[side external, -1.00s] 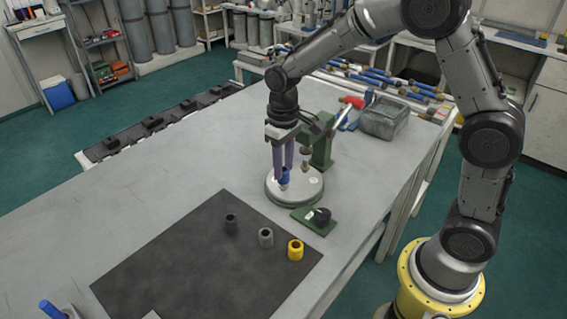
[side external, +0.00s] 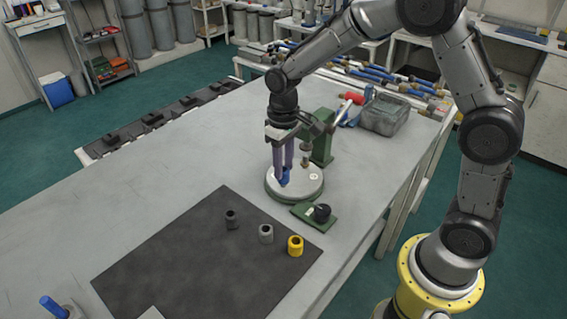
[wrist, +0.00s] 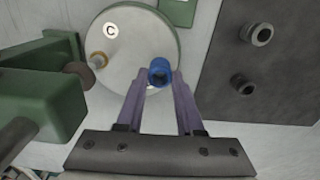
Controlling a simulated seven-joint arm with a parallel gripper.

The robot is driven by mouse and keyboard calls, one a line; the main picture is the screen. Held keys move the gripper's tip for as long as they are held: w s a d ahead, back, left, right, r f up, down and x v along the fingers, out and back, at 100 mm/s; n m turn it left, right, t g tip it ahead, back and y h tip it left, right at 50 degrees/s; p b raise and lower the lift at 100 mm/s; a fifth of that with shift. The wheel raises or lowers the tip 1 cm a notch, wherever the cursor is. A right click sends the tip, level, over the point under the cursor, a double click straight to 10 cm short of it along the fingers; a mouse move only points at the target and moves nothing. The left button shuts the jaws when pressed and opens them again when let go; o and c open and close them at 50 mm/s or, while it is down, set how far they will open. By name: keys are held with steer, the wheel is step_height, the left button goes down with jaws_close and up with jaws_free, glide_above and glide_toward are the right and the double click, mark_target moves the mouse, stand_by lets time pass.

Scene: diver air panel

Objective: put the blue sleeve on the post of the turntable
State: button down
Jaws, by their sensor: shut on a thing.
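The blue sleeve (side external: 284,178) is between the fingertips of my gripper (side external: 283,167), low over the near left part of the pale round turntable (side external: 312,192). In the wrist view the sleeve (wrist: 160,72) shows its dark open end between the two purple fingers (wrist: 158,82), over the disc's edge area. My gripper is shut on it. No post shows under the sleeve; I cannot tell whether the sleeve is around one or touches the disc. A small brass piece (wrist: 97,60) stands on the disc, partly under a brown round plunger (wrist: 77,75).
A green press (side external: 321,148) stands right behind the turntable, close to my gripper. A green plate with a black knob (side external: 322,213) lies in front. A dark mat (side external: 190,260) holds dark, grey and yellow (side external: 295,246) sleeves.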

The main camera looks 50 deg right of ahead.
steer(key=shift+c, duration=0.3)
jaws_free()
stand_by(0.3)
steer(key=shift+r, duration=0.1)
step_height(320, 180, up, 7)
steer(key=shift+r, duration=0.2)
stand_by(1.0)
